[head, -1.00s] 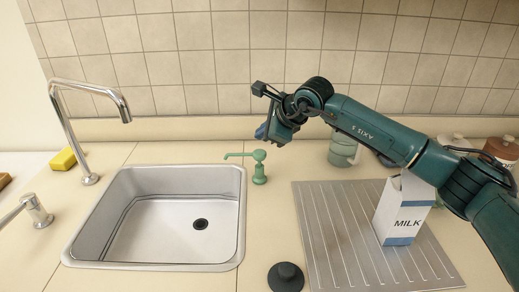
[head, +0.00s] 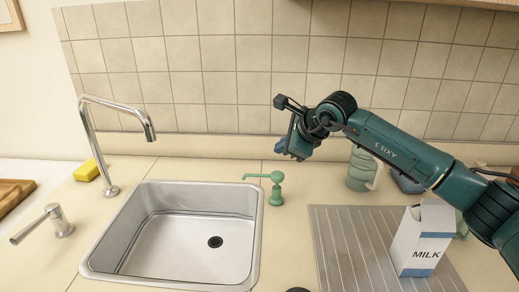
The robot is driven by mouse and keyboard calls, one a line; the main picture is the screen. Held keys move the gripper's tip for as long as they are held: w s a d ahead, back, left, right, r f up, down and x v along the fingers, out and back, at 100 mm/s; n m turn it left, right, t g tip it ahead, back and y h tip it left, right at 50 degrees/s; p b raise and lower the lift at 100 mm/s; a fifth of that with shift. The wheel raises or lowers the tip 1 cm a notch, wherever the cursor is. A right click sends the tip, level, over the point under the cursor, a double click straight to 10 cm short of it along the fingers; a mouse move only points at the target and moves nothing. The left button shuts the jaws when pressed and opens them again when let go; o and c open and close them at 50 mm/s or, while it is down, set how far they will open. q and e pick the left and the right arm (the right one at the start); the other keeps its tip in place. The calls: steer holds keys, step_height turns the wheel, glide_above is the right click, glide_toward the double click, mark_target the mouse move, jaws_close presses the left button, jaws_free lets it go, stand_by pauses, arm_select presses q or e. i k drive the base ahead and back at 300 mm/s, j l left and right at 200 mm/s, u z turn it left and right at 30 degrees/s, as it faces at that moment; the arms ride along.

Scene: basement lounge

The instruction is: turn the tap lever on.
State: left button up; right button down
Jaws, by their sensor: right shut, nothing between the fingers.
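The chrome tap lever (head: 36,224) sticks out to the left from a short round base at the left of the counter. The tall chrome spout (head: 86,130) stands behind it, bent over toward the steel sink (head: 255,240). No water shows under the spout. My right gripper (head: 283,147) is shut and empty, raised above the back of the counter near a green soap pump (head: 276,190). It is far to the right of the lever, across the sink, and touches nothing that I can see. My left gripper is not in view.
A yellow sponge (head: 87,171) lies behind the spout, and wooden trays (head: 14,193) lie at the far left. A milk carton (head: 420,240) stands on the ribbed drainboard (head: 335,240). A green mug (head: 358,172) stands at the back. The counter around the lever is clear.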

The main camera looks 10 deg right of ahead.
mark_target(53, 210)
steer(key=k+l, duration=0.75)
steer(key=k, duration=0.1)
